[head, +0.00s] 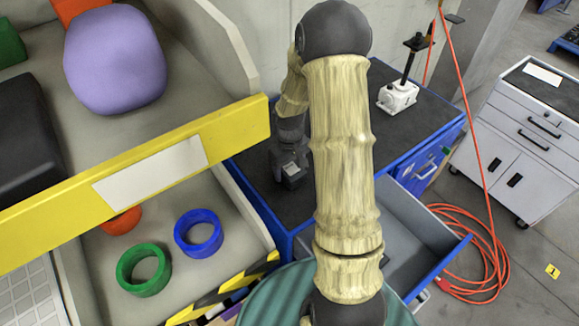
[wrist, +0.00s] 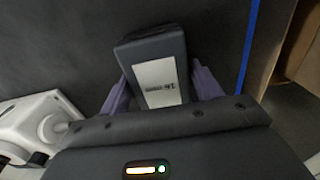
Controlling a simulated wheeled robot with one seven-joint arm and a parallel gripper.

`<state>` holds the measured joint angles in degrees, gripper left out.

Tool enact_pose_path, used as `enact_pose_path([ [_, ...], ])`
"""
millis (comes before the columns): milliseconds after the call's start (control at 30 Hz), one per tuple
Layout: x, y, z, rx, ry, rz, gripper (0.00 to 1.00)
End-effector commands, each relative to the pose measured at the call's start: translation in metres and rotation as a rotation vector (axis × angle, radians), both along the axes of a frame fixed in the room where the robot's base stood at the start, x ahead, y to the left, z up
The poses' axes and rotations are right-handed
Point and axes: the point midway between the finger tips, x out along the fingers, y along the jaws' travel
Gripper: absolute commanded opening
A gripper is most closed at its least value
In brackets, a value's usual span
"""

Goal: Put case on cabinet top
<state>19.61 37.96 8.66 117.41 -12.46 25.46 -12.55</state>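The case is a small dark grey block with a white label. In the wrist view the case (wrist: 158,75) lies between the two purple fingers of my gripper (wrist: 158,72). The fingertips are close to its two sides, but I cannot tell whether both press on it. In the head view my gripper (head: 288,160) points down at the case (head: 292,178), over the left part of the dark cabinet top (head: 330,185). The case is low, at or just above this surface. The cabinet is blue, with an open drawer (head: 410,225) in front.
A white screw jack (head: 398,95) stands at the cabinet top's back right. A shelf with a yellow front bar (head: 235,128) is at the left, holding a purple rounded object (head: 115,58), a green ring (head: 143,270) and a blue ring (head: 198,232). An orange hose (head: 490,265) lies on the floor.

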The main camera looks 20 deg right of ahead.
Motion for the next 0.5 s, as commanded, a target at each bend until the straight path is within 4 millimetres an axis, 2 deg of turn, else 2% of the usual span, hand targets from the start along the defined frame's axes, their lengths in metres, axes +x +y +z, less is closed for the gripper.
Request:
enact_pose_path([
  [33,0.0,0.0,0.0003,0.0,0.0,0.0,0.74],
  [67,0.0,0.0,0.0003,0.0,0.0,0.0,0.78],
  [333,0.0,0.0,0.0009,0.0,0.0,0.0,0.78],
  [500,0.0007,-0.0005,0.0086,0.0,-0.003,-0.001,0.78],
])
